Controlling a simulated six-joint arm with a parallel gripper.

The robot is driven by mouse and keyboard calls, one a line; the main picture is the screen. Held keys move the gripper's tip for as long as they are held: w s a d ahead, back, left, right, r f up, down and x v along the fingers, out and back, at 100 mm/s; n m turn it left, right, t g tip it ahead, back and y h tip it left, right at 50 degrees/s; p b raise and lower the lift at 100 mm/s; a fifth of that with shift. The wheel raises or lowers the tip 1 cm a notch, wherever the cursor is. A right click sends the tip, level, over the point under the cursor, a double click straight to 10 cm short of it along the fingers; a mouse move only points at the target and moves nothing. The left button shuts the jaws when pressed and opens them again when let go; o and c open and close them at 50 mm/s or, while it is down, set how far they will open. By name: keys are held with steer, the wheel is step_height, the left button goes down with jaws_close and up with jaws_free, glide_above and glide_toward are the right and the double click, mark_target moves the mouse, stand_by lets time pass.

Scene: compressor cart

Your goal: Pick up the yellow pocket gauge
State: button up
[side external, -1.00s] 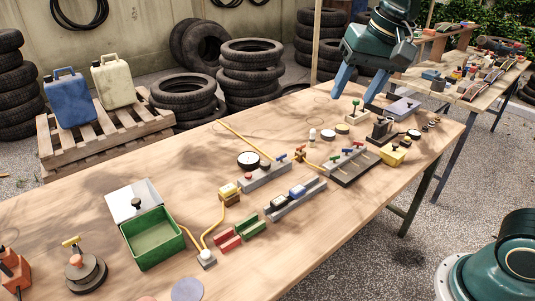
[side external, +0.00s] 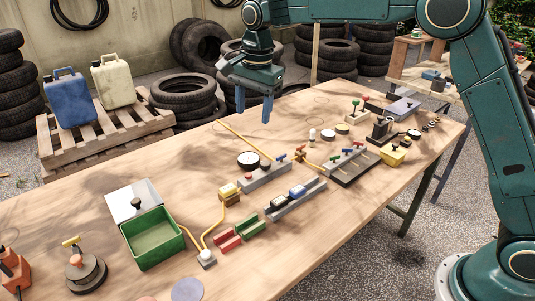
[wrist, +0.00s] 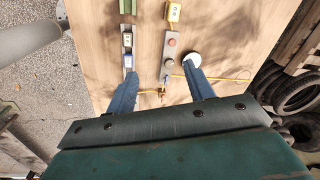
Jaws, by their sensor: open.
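A small yellow piece with a pale face (side external: 229,189), which looks like the pocket gauge, sits on a brown block mid-table in the side view. It also shows at the top of the wrist view (wrist: 174,12). Another yellow box with a black knob (side external: 393,156) stands at the right, so I cannot be sure which is the gauge. My gripper (side external: 253,113) is open and empty, above the table's back edge, behind and above the first yellow piece and apart from it. In the wrist view its fingers (wrist: 161,75) are spread.
A green open box (side external: 154,249) stands at the left. The table's back left is bare.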

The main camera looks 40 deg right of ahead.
steer(key=w+a+f+m+g, duration=0.1)
steer(key=w+a+f+m, duration=0.3)
steer(key=f, duration=0.7)
steer(key=shift+w+a, duration=0.5)
steer(key=shift+w, duration=0.55)
steer(key=shift+f, duration=0.1)
glide_above(229, 187)
steer(key=shift+d+f, duration=0.1)
steer(key=shift+f, duration=4.15)
steer(key=shift+f, duration=2.55)
jaws_close()
steer(key=shift+r, duration=0.1)
